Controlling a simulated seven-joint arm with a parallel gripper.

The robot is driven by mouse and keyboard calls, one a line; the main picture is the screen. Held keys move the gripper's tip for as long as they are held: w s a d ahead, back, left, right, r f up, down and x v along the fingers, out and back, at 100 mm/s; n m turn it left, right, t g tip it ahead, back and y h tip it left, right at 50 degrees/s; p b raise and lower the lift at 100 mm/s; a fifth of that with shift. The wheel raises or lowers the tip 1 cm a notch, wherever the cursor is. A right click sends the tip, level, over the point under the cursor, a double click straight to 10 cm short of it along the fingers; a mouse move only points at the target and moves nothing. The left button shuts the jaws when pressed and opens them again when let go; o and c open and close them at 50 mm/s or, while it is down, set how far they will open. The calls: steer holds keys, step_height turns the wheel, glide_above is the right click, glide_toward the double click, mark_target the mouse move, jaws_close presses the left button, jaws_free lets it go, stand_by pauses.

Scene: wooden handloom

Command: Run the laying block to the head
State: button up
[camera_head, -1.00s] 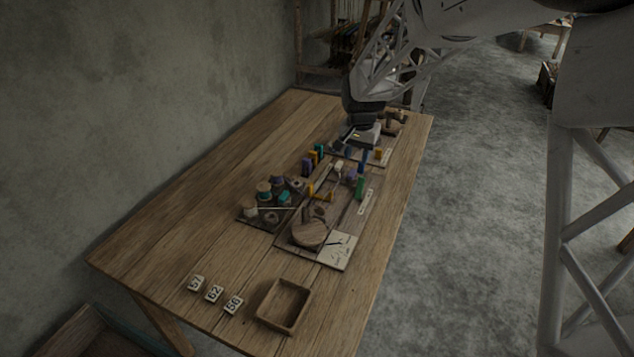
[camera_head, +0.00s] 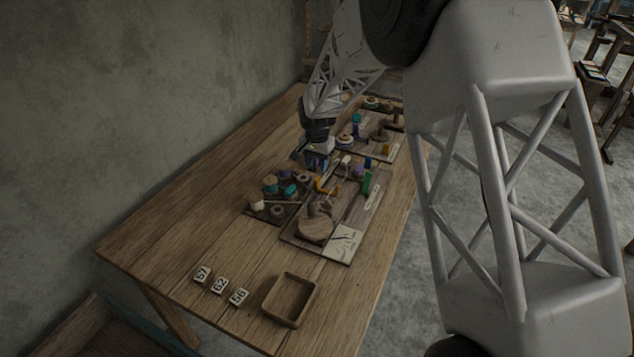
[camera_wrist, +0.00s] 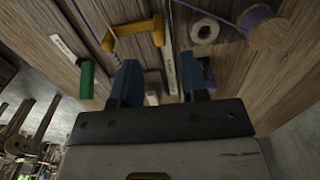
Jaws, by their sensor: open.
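My gripper (camera_head: 317,162) is open, with its blue fingers pointing down, above the left side of the long wooden board (camera_head: 292,238). The wrist view shows the two spread fingers (camera_wrist: 160,85) with a narrow pale strip (camera_wrist: 170,62) between and beyond them. I cannot tell for sure which piece is the laying block. A small pale block (camera_head: 345,159) sits on the board just right of my gripper. The board also bears a yellow bracket (camera_head: 327,189), seen in the wrist view too (camera_wrist: 135,36), a green block (camera_head: 367,182) and a round wooden disc (camera_head: 316,229).
A tray of spools (camera_head: 262,213) lies left of the board. An empty wooden box (camera_head: 290,300) and number tiles 57 (camera_head: 202,274), 62 (camera_head: 219,286) and 56 (camera_head: 239,297) are at the near end. Another board with spools (camera_head: 372,150) stands beyond. The table's left side is clear.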

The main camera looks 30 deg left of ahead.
mark_target(317, 178)
steer(key=shift+f, duration=0.1)
steer(key=shift+f, duration=3.8)
jaws_close()
